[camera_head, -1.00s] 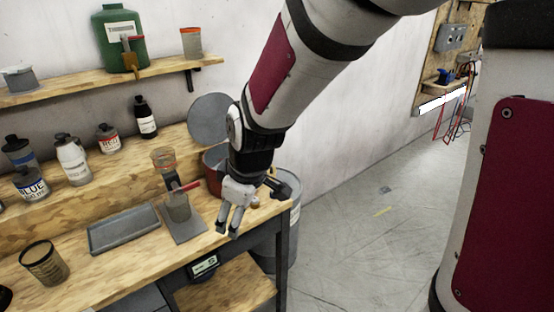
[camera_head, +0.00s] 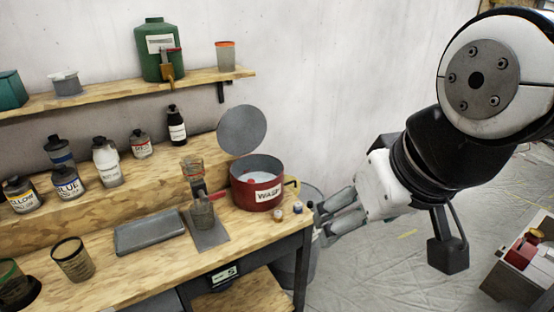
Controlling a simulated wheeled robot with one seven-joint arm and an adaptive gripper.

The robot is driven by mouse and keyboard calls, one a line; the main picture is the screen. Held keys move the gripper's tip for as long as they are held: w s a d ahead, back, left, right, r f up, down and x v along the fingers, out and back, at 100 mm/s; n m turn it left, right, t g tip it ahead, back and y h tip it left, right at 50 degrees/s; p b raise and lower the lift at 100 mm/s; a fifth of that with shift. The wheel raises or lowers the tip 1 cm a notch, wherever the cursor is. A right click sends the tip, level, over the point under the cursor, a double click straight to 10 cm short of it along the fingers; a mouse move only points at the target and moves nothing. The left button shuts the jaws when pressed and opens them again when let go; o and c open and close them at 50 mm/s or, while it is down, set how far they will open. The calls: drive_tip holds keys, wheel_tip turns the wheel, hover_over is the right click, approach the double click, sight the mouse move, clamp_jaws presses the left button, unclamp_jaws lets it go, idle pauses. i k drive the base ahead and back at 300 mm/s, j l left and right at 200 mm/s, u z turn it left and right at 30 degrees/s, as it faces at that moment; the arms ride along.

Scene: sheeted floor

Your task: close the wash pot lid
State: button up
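The wash pot (camera_head: 257,190) is a red pot with a label reading WASH, standing at the right end of the workbench. Its round grey lid (camera_head: 242,130) stands open, upright at the back of the pot against the wall side. A yellowish handle (camera_head: 293,185) sticks out at the pot's right. My gripper (camera_head: 322,225) is to the right of the pot, beyond the bench's right edge, apart from pot and lid. Its two fingers point left toward the bench, with a gap between them and nothing held.
Several bottles line the raised ledge. A shelf holds a green jug (camera_head: 160,50). A grey drum stands below my gripper.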

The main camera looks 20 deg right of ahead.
sight(241, 130)
drive_tip(key=i+j+z, duration=0.1)
drive_tip(key=i, duration=0.45)
drive_tip(key=i+j+z, duration=0.1)
drive_tip(key=i, duration=0.45)
